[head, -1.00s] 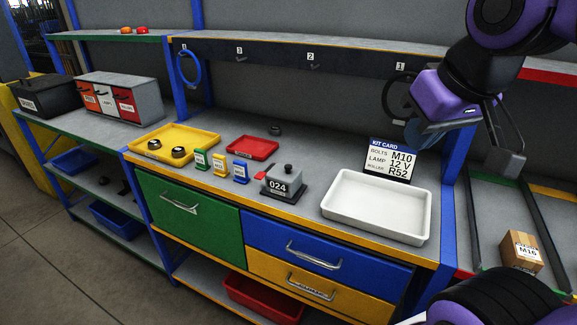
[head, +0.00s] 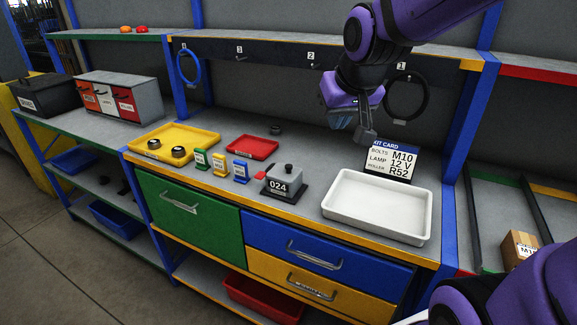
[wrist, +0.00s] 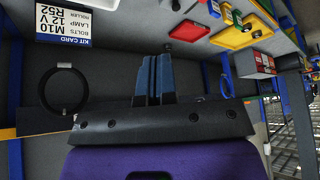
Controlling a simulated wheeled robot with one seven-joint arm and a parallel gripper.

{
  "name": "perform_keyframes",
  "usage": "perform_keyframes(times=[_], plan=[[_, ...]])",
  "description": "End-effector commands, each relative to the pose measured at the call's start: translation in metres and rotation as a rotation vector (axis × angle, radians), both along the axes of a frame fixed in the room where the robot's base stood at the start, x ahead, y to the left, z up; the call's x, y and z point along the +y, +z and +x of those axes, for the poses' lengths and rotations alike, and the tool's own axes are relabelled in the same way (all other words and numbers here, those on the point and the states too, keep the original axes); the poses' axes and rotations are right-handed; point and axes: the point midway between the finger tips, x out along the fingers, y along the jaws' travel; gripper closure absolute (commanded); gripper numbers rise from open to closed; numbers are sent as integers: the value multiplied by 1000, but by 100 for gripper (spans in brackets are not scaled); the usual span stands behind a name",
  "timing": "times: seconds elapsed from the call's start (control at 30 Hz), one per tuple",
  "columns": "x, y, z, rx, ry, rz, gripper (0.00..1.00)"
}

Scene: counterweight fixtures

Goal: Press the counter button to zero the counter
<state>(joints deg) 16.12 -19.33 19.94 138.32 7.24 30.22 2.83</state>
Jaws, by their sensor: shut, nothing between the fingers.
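The counter (head: 282,182) is a grey box on a dark base on the workbench, with a display reading 024. Its round dark button (head: 288,168) is on top. My gripper (head: 368,138) is in the air above the bench, to the right of and higher than the counter, near the kit card. In the wrist view my gripper (wrist: 154,62) has its blue-grey fingers together with nothing between them. I cannot make out the counter in the wrist view.
A white tray (head: 350,222) lies right of the counter, with the kit card (head: 392,162) behind it. Small green, yellow and blue tags (head: 240,171) stand left of the counter. A red tray (head: 252,147) and a yellow tray (head: 205,139) lie farther left. A black ring (head: 425,98) hangs behind.

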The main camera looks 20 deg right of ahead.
Motion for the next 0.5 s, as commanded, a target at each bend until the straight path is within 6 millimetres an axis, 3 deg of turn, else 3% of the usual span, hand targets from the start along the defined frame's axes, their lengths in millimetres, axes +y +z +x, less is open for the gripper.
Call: perform_keyframes(times=[0.5], plan=[[16,-52,94,-46,-47,146,100]])
